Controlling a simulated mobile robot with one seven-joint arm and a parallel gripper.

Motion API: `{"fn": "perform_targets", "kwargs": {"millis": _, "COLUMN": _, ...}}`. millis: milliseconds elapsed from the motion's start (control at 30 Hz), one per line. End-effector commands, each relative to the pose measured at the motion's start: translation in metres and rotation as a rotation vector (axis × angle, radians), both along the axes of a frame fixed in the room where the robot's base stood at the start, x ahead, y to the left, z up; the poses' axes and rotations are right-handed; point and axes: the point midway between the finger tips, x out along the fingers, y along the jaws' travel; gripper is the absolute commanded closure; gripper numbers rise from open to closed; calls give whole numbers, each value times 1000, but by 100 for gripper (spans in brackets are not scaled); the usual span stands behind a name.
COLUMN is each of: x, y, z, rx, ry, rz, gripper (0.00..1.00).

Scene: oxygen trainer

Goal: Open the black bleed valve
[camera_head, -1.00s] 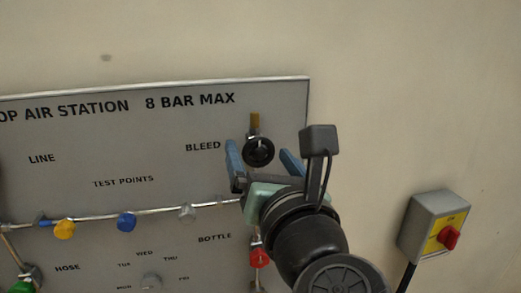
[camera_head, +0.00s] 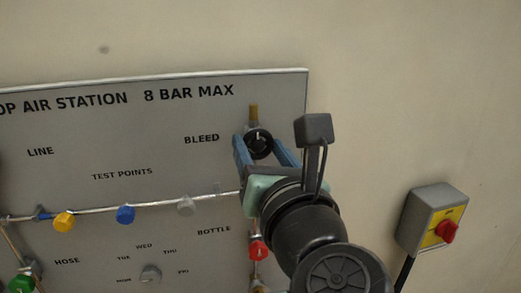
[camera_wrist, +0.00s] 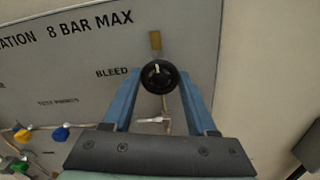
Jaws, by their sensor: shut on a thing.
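The black bleed valve (camera_head: 259,143) is a round black knob with a white mark, beside the word BLEED on the grey panel. A brass stub rises above it. It also shows in the wrist view (camera_wrist: 159,76), with its white mark pointing about straight up. My gripper (camera_head: 258,146) has its blue fingers on the left and right sides of the knob and is shut on it. In the wrist view the fingers (camera_wrist: 159,83) reach up to both sides of the knob. The exact contact at the fingertips is partly hidden.
A yellow knob (camera_head: 64,221), a blue knob (camera_head: 126,214) and a grey knob (camera_head: 187,206) sit along a pipe at left. A red knob (camera_head: 258,251) is just below my gripper. A switch box (camera_head: 433,219) with a red knob is at right.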

Motion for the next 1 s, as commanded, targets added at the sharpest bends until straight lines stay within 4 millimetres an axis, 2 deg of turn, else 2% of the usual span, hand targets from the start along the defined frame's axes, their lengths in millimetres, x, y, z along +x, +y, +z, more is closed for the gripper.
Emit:
{"fn": "perform_targets", "kwargs": {"millis": 267, "x": 0, "y": 0, "z": -3, "rx": -174, "ry": -42, "rz": 1, "gripper": 98}}
{"fn": "perform_targets", "kwargs": {"millis": 1000, "x": 0, "y": 1, "z": -2, "rx": -855, "ry": -198, "rz": 0, "gripper": 98}}
